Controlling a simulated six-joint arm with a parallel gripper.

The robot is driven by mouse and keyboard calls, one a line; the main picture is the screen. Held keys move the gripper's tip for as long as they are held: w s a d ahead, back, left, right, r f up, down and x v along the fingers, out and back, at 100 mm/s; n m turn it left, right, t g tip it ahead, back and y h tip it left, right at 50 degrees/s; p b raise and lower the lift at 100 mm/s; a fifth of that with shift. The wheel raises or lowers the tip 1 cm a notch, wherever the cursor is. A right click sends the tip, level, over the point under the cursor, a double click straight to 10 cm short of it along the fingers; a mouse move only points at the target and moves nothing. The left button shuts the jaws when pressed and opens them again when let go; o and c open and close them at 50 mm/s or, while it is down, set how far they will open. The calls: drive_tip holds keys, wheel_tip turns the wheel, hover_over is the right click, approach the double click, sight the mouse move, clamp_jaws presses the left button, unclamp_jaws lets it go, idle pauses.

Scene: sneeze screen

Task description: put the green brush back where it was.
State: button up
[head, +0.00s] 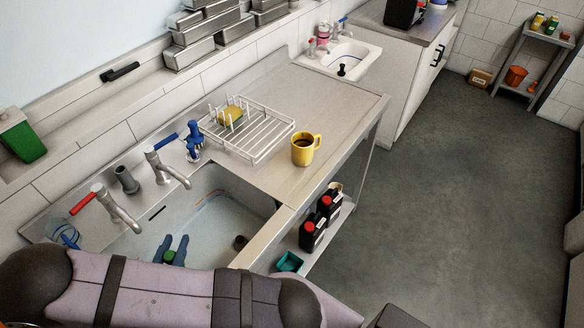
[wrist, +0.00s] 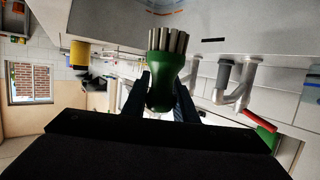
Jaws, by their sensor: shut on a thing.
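The green brush (wrist: 162,82) is held between the dark blue fingers of my gripper (wrist: 161,97) in the wrist view. Its pale bristles point away from my gripper. In the head view, my gripper (head: 172,246) is over the near part of the sink basin (head: 215,205). Only a small green bit of the brush (head: 170,257) shows between the fingers there; my arm covers the rest. I cannot tell its height above the basin floor. A blue brush (head: 193,140) stands behind the basin, beside the dish rack.
Two taps (head: 165,165) rise along the basin's back edge. A white wire rack (head: 262,140) holds a yellow sponge (head: 230,114). A yellow mug (head: 305,150) of dark liquid stands right of the rack. A blue item (head: 65,236) lies at the left corner.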

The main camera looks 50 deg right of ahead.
drive_tip(key=s+d+r+m+g+h+b, duration=0.1)
drive_tip(key=s+d+m+g+h, duration=0.2)
drive_tip(key=d, duration=0.6)
drive_tip(key=s+d+m+g+b, duration=0.1)
drive_tip(key=d+m+g, duration=0.35)
drive_tip(key=d, duration=0.55)
drive_tip(key=s+d+r+m+g+b, duration=0.1)
drive_tip(key=s+d+r+m+g, duration=0.15)
drive_tip(key=s+d, duration=0.65)
drive_tip(key=s+d+r+m+g+b, duration=0.1)
drive_tip(key=s+d+r+g, duration=0.3)
drive_tip(key=d, duration=0.8)
drive_tip(key=w+n+t+y, duration=0.1)
drive_tip(key=w+n+t, duration=0.7)
drive_tip(key=w+t, duration=0.4)
wheel_tip(320, 180, down, 6)
drive_tip(key=g+p, duration=0.1)
drive_tip(key=shift+w+f, duration=0.15)
drive_tip(key=shift+w, duration=0.25)
drive_tip(key=shift+d+f, duration=0.1)
drive_tip(key=shift+f+p, duration=0.6)
drive_tip(key=shift+f, duration=1.2)
